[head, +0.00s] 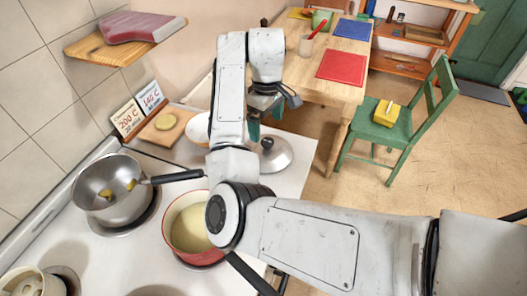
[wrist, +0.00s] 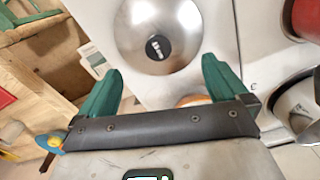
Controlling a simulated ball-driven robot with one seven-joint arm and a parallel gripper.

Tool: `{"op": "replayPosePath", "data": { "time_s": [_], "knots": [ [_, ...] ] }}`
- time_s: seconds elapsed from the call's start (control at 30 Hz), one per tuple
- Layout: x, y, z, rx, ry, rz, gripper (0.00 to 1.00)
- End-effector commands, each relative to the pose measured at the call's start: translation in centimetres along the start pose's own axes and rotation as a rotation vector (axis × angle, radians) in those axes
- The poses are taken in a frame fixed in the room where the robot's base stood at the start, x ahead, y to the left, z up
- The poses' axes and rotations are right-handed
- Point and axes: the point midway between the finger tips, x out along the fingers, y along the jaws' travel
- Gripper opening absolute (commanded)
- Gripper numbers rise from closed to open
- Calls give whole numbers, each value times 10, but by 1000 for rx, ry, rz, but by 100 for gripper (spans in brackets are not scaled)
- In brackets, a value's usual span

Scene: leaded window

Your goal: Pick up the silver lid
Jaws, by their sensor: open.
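The silver lid (head: 281,160) lies on the white stovetop surface, right of the pots in the head view, with its dark knob up. In the wrist view the round, shiny lid (wrist: 135,40) is at the top centre, and its black knob (wrist: 157,47) faces the camera. My gripper (head: 265,120) is open and empty near the lid in the head view, partly hidden by my arm. In the wrist view the green fingers of my gripper (wrist: 158,77) are spread wide, with the knob beyond and between their tips. I see no contact with the lid.
A red pot (head: 182,222) with pale contents and a steel pan (head: 112,188) with a black handle stand left of the lid. A wooden table (head: 300,70) with a red mat and a green chair (head: 392,130) are beyond the stove.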

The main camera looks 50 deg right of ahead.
Motion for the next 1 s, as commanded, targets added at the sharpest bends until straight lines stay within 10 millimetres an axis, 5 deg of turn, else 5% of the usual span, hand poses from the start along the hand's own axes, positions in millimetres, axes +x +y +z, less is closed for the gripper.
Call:
{"op": "replayPosePath", "data": {
  "time_s": [0.7, 1.0],
  "knots": [
    [73, 1, 4, 0, 0, 1, 100],
    [78, 1, 3, 1, 2, 2, 96]
  ]
}}
